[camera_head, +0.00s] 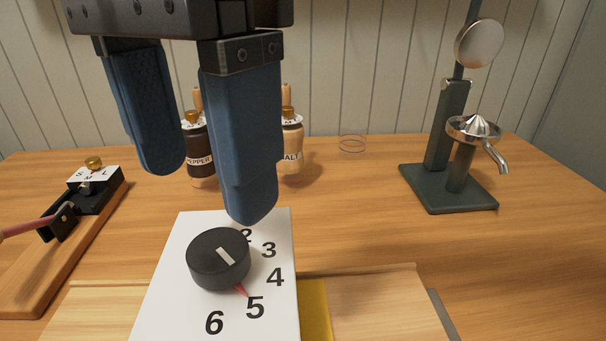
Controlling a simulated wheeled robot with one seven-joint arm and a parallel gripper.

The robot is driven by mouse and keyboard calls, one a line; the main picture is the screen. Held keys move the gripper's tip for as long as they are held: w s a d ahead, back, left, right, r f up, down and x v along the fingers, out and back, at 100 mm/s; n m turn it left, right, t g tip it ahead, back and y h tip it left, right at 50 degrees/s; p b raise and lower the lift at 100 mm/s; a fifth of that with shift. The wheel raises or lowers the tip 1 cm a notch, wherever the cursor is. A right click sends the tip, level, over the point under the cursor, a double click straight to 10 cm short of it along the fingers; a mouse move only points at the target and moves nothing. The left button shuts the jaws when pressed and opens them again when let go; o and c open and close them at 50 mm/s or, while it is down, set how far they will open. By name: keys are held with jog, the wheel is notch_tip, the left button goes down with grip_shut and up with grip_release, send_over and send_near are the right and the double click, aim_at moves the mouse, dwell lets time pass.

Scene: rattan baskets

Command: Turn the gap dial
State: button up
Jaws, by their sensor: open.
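The gap dial is a round black knob (219,259) with a white mark on its top. A small red pointer at the knob's lower right edge points near the 5. My gripper (208,195) has two blue fingers, spread apart and empty. It hangs above the panel's far edge, with the nearer finger's tip just above and beyond the knob. I see no contact with the knob.
A wooden board with a black clamp (85,198) lies at left. Pepper (197,145) and salt (291,145) mills stand behind the gripper, near a clear glass ring (352,144). A juicer press (447,190) stands at right. The table's right middle is clear.

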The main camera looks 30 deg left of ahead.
aim_at(218, 246)
notch_tip(218, 246, down, 6)
jog(key=shift+f+b, duration=0.1)
jog(key=shift+b, duration=0.25)
jog(key=c, duration=1.1)
